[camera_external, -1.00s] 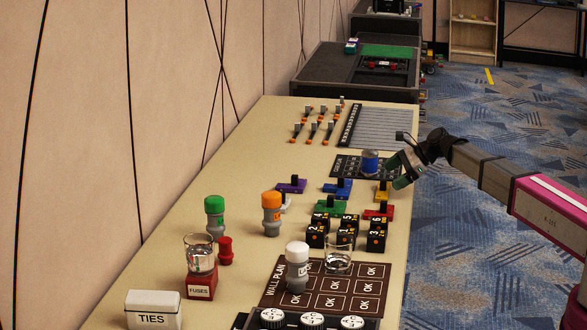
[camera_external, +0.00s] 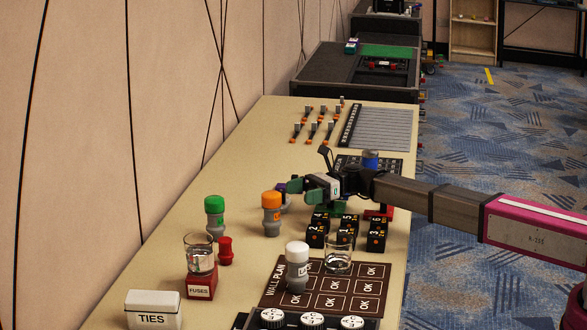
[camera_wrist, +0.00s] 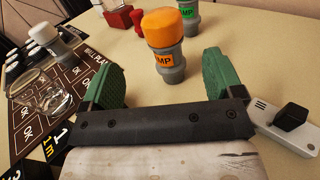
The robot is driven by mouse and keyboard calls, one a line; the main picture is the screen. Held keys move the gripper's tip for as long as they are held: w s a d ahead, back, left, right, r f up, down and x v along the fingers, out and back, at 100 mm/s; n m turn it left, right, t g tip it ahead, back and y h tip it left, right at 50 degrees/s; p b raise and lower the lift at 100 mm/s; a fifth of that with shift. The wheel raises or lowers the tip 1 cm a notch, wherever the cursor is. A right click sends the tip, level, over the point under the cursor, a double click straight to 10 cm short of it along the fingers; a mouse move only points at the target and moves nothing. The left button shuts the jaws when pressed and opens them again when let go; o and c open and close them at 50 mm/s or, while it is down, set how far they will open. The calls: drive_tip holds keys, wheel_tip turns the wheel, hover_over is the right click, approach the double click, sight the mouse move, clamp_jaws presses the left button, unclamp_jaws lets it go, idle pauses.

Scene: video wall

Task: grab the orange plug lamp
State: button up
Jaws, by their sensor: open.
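The orange plug lamp (camera_external: 271,214) stands upright on the table, with an orange cap over a grey body. In the wrist view the orange plug lamp (camera_wrist: 165,45) stands just beyond the gap between my fingers, with a label on its body. My gripper (camera_external: 298,194) is open and empty, with green finger pads, to the right of and a little behind the lamp in the external view. In the wrist view my gripper (camera_wrist: 162,82) has its two pads spread wide, one on each side of the lamp's line. No contact with the lamp shows.
A green-capped lamp (camera_external: 214,216) and a red piece (camera_external: 225,250) stand left of the orange one. Black numbered blocks (camera_external: 346,234), a glass (camera_external: 338,255) and a white-capped lamp (camera_external: 297,267) stand nearby. A grey switch (camera_wrist: 290,122) lies right of my gripper.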

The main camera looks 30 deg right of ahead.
sight(271, 202)
drive_tip(key=shift+w+a+f, duration=0.1)
drive_tip(key=shift+a+f, duration=0.05)
drive_tip(key=shift+a, duration=1.45)
drive_tip(key=shift+w+a+f, duration=0.1)
drive_tip(key=shift+a, duration=1.55)
drive_tip(key=shift+w+a+f, duration=0.1)
drive_tip(key=shift+a+f, duration=0.05)
drive_tip(key=shift+a, duration=1.45)
drive_tip(key=c, duration=1.1)
